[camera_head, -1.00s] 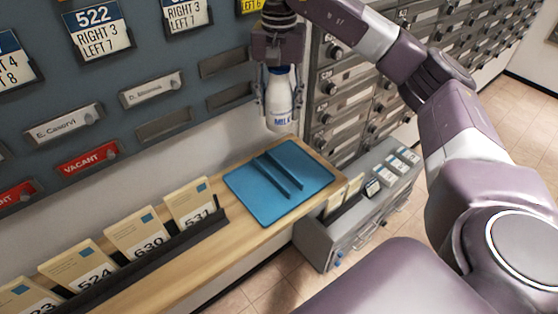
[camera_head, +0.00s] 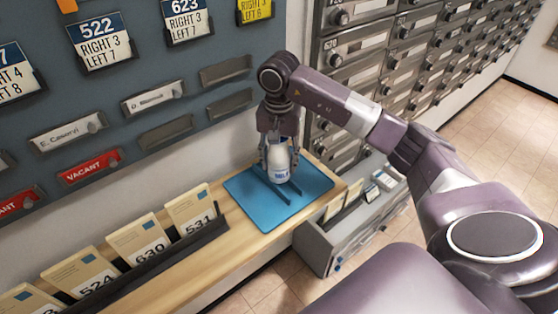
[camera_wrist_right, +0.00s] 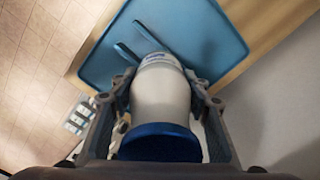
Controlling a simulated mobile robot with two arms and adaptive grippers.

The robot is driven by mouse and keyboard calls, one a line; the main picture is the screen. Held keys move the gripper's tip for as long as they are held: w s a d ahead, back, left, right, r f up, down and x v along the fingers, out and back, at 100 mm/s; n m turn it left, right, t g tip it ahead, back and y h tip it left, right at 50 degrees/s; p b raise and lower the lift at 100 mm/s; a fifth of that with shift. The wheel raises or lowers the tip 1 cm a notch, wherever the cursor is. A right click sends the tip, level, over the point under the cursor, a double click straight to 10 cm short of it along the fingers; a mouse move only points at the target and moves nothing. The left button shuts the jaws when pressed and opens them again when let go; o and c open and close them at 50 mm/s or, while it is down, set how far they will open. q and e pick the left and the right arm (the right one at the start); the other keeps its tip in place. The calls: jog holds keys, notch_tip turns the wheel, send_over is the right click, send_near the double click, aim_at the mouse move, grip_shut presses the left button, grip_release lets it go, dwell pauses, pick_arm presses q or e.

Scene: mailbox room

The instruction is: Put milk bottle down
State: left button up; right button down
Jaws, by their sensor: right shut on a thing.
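The white milk bottle (camera_head: 279,167) with a blue label is upright in my right gripper (camera_head: 279,160), which is shut on it. It stands at or just above the blue tray (camera_head: 251,208) on the wooden shelf, over the two dark raised bars; I cannot tell whether its base touches. In the right wrist view the bottle (camera_wrist_right: 160,98) shows its blue cap close to the camera, with a gripper finger on each side. The blue tray (camera_wrist_right: 212,35) and its bars show beyond the bottle. My left gripper is not in view.
Numbered envelopes (camera_head: 190,210) stand in a dark rack on the wooden shelf (camera_head: 235,237), left of the tray. A grey box (camera_head: 345,243) with cards is right of the shelf. Metal mailboxes (camera_head: 350,48) and a grey-blue panel (camera_head: 130,105) stand behind.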

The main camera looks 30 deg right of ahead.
jog(key=shift+f, duration=0.4)
jog(key=shift+f, duration=0.1)
jog(key=c, duration=1.1)
grip_release()
